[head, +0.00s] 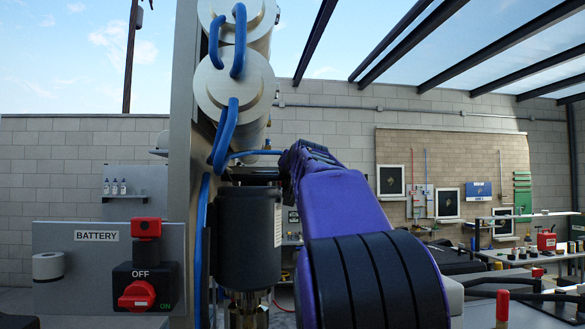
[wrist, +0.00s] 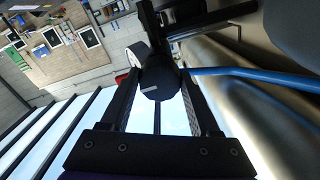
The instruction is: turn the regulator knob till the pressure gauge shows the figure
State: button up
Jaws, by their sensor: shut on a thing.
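The regulator knob (wrist: 168,84) is a dark round knob with a pale pointer mark, in the upper middle of the wrist view. My gripper (wrist: 160,78) has one finger on each side of the knob and is shut on it. The pressure gauge (wrist: 137,52) shows only as a pale, edge-on disc just behind the knob; its face and needle cannot be read. In the head view my purple arm hides the knob and gauge.
A battery panel (head: 70,262) with a red switch (head: 137,295) is at left. A bench (head: 520,262) is at far right.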

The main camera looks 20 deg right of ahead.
jog(key=o, duration=1.4)
jog(key=shift+c, duration=0.2)
jog(key=shift+s, duration=0.1)
